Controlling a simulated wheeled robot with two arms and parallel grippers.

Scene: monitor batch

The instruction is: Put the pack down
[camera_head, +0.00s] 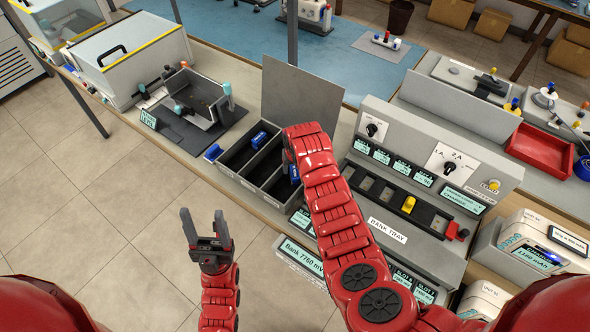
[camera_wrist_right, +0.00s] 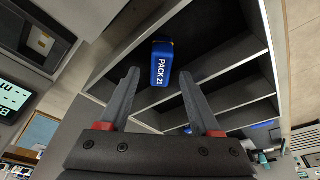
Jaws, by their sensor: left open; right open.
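The blue pack labelled PACK 21 (camera_wrist_right: 162,62) lies in a compartment of the dark divided tray (camera_wrist_right: 235,57) in the right wrist view. My right gripper (camera_wrist_right: 159,74) is open, its two fingertips just short of the pack and apart from it. In the head view a blue pack (camera_head: 294,174) shows beside my right arm, which hides most of that gripper. Another blue pack (camera_head: 259,139) lies in a neighbouring compartment of the tray (camera_head: 240,180). My left gripper (camera_head: 208,226) is open and empty over the floor, in front of the bench.
A console labelled BANK TRAY (camera_head: 388,231) with a yellow piece in its slots stands right of the tray. A grey fixture (camera_head: 196,97) stands to the left, with a small blue block (camera_head: 213,152) near the bench edge. A grey upright panel (camera_head: 300,95) rises behind the tray.

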